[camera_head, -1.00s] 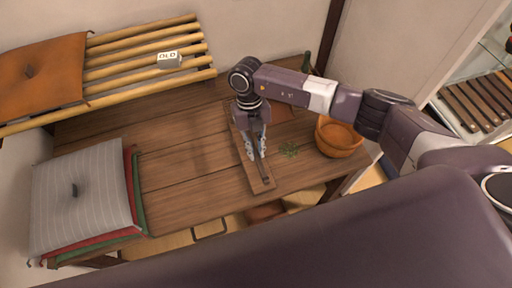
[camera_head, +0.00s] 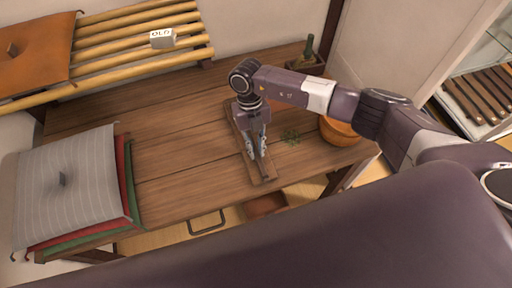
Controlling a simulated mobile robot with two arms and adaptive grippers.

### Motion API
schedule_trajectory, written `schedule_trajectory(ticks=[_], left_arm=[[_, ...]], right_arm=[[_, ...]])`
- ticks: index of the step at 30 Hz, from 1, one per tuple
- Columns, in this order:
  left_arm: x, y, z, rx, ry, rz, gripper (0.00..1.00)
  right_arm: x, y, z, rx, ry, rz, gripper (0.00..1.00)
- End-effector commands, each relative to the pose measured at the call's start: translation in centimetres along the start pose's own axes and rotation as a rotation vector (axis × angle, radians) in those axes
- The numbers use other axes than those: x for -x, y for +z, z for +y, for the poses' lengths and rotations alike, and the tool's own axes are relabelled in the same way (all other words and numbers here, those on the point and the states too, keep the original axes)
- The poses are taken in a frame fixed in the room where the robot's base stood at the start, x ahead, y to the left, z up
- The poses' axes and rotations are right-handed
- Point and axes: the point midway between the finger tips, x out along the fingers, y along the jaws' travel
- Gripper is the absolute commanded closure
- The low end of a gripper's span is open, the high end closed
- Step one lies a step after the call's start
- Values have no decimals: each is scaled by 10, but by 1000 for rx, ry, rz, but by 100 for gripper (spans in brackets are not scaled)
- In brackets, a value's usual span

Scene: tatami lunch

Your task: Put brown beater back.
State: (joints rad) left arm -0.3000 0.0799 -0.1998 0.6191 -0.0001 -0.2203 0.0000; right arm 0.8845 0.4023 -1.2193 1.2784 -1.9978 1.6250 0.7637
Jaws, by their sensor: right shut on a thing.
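My right gripper (camera_head: 256,152) points down over a long, narrow wooden board (camera_head: 238,128) on the table. It is shut on a thin dark brown stick-like thing (camera_head: 265,172), which looks like the brown beater; its lower end shows beyond the fingertips, over the board. The rest is hidden by the fingers. I cannot tell whether it touches the board. My left gripper is not in view.
A green bottle (camera_head: 308,48) stands at the back. Stacked cushions (camera_head: 70,190) are at left. The plank table (camera_head: 180,150) is clear between cushions and board.

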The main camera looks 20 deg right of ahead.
Motion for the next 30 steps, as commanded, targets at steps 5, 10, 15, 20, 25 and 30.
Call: schedule_trajectory(ticks=[5,10,15,20,25,30], left_arm=[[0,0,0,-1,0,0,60],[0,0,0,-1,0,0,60],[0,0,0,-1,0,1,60],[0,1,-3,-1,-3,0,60],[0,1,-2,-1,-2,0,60],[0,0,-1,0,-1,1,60]], right_arm=[[1,0,0,0,0,-1,100],[1,0,0,0,0,-1,72],[1,0,0,0,0,0,67],[1,0,0,0,0,0,67],[17,1,-1,0,-1,-3,67],[53,1,0,0,0,-5,67]])
